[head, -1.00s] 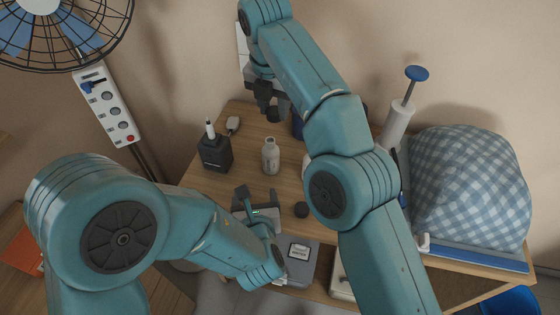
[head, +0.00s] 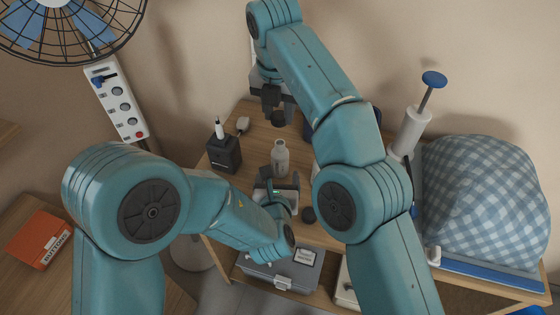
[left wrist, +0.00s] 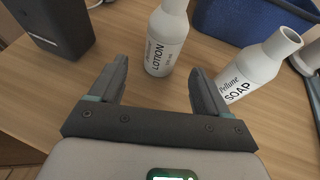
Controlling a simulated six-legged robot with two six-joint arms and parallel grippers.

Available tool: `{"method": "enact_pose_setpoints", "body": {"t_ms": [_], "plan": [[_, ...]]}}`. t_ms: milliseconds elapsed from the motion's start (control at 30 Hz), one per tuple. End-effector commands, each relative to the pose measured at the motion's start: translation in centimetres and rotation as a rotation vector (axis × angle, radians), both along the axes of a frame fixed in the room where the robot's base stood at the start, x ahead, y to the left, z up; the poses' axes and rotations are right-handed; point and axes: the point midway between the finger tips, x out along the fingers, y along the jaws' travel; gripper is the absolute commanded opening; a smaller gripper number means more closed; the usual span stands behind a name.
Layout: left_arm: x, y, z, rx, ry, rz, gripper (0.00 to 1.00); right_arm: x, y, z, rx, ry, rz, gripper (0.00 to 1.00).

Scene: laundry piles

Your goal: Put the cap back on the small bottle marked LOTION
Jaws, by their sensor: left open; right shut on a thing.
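The small LOTION bottle (head: 280,160) stands upright and uncapped on the wooden table; its label reads in the left wrist view (left wrist: 160,50). My left gripper (head: 283,182) is open just in front of it. In the left wrist view the bottle stands beyond the fingertips (left wrist: 157,78), roughly between their lines, apart from them. My right gripper (head: 273,103) is shut on a dark round cap (head: 278,119), held above and behind the bottle, not touching it. A white SOAP bottle (left wrist: 258,68), with an open neck, stands to the right; my right arm mostly hides it in the head view.
A second dark cap (head: 308,214) lies on the table right of my left gripper. A blue bin (left wrist: 250,20) is behind the bottles. A checked cloth bundle (head: 485,200) and a pump (head: 412,130) are at right.

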Motion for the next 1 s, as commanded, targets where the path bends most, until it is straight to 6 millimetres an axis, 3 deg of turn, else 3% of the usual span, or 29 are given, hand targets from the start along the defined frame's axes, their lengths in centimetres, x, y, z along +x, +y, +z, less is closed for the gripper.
{"method": "enact_pose_setpoints", "body": {"t_ms": [200,333,800,867,1000], "plan": [[4.3,-0.3,0.0,-0.001,-0.001,0.0,0.77,0.2,-0.1,0.0,0.0,0.0,-0.002,0.09],[5.9,-0.4,0.0,0.0,-0.001,-0.001,0.77,0.2,-0.2,0.0,0.0,0.0,-0.002,0.09],[7.0,-0.5,-0.5,0.0,0.001,-0.002,0.77,0.2,-0.1,0.0,0.0,-0.001,-0.002,0.09],[7.0,-0.5,-0.5,0.0,0.001,-0.002,0.61,0.2,-0.1,0.0,0.0,-0.001,-0.002,0.09],[7.0,-0.5,-0.5,0.0,0.001,-0.002,0.15,0.2,-0.1,0.0,0.0,-0.001,-0.002,0.09]]}}
